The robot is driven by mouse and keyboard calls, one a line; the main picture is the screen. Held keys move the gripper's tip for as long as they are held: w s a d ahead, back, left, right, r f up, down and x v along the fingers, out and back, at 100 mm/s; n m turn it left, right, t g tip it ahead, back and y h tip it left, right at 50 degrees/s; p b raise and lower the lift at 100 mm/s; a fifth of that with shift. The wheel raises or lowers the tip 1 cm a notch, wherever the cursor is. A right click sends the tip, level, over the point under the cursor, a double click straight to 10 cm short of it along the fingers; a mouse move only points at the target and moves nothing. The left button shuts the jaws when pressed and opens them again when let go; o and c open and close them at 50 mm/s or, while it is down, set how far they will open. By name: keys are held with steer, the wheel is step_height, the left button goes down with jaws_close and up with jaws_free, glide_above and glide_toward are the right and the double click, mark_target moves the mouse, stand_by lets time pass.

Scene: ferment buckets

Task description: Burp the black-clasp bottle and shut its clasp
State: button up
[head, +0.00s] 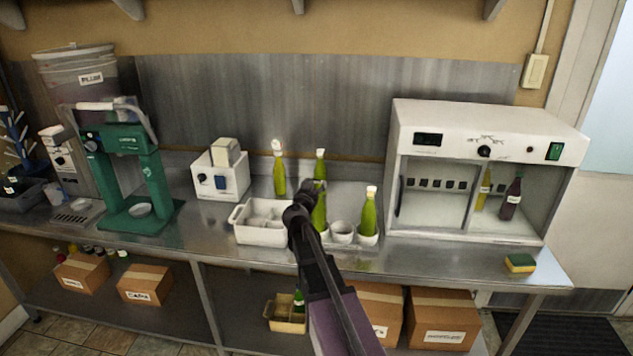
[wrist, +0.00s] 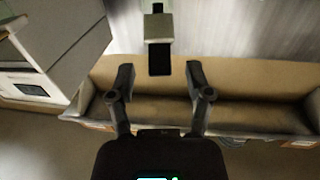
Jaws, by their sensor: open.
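Several green bottles with pale tops stand on the steel counter in the head view: one at the back left (head: 279,172), one at the back (head: 320,165), one behind my arm (head: 320,212) and one at the right (head: 369,212). The clasps are too small to tell which bottle has the black one, or whether any is open. My gripper (head: 306,188) is in front of the middle bottles and partly covers the nearer one. In the wrist view my gripper (wrist: 159,77) has its fingers apart with nothing held between them. No bottle shows clearly there.
A white bin (head: 262,236) is left of my arm, and a small cup (head: 342,232) is right of it. A white open-fronted cabinet (head: 485,146) holding two bottles stands at the right. A green press (head: 130,172) and a white device (head: 220,176) stand left. A sponge (head: 519,263) lies near the right edge.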

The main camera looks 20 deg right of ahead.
steer(key=shift+x, duration=1.15)
jaws_close()
